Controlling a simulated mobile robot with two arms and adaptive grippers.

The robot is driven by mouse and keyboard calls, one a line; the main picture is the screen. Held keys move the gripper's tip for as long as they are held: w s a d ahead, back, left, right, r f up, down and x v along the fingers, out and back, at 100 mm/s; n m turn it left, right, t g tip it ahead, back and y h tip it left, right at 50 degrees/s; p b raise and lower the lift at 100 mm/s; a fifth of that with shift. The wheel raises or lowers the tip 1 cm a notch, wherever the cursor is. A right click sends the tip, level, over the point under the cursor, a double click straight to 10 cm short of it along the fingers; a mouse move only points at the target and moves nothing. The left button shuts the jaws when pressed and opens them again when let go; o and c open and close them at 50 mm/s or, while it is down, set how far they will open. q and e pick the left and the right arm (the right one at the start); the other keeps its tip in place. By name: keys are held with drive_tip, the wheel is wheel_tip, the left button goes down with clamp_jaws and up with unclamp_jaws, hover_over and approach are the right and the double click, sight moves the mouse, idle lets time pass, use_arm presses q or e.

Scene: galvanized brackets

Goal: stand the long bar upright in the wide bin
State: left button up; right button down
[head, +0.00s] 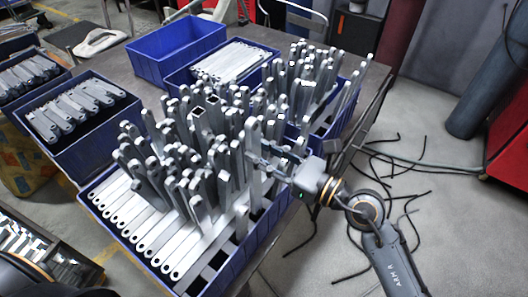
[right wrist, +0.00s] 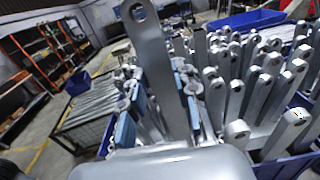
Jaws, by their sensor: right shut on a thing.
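The long bar (head: 254,132) is a flat grey metal bar with a hole in its rounded end. My right gripper (head: 258,156) is shut on it at the right side of the wide bin. The bar stands nearly upright there; its lower end is among other bars, and I cannot tell whether it touches the bin floor. In the right wrist view the bar (right wrist: 150,50) rises between the fingers of my right gripper (right wrist: 158,105). The wide blue bin (head: 233,271) holds many upright bars and a row of flat-lying ones at its front. My left gripper is not in view.
A second blue bin with upright bars (head: 335,118) stands behind, and an empty blue bin (head: 163,66) is at the back. A dark bin of brackets (head: 98,138) is at left. Dark slots show near the wide bin's right front. Cables (head: 405,190) lie on the floor.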

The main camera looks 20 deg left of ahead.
drive_tip(key=b, duration=0.6)
hover_over(258, 186)
drive_tip(key=d, duration=0.2)
drive_tip(key=shift+f, duration=3)
drive_tip(key=shift+s+a+f+b, duration=0.1)
drive_tip(key=shift+s+f+b, duration=0.05)
drive_tip(key=shift+f+b, duration=1.3)
drive_tip(key=shift+s+a+f+b, duration=0.15)
drive_tip(key=shift+f+b, duration=0.9)
drive_tip(key=shift+f, duration=0.8)
drive_tip(key=shift+d, duration=0.1)
drive_tip(key=c, duration=1)
unclamp_jaws()
drive_tip(key=shift+o, duration=0.3)
drive_tip(key=shift+f, duration=0.1)
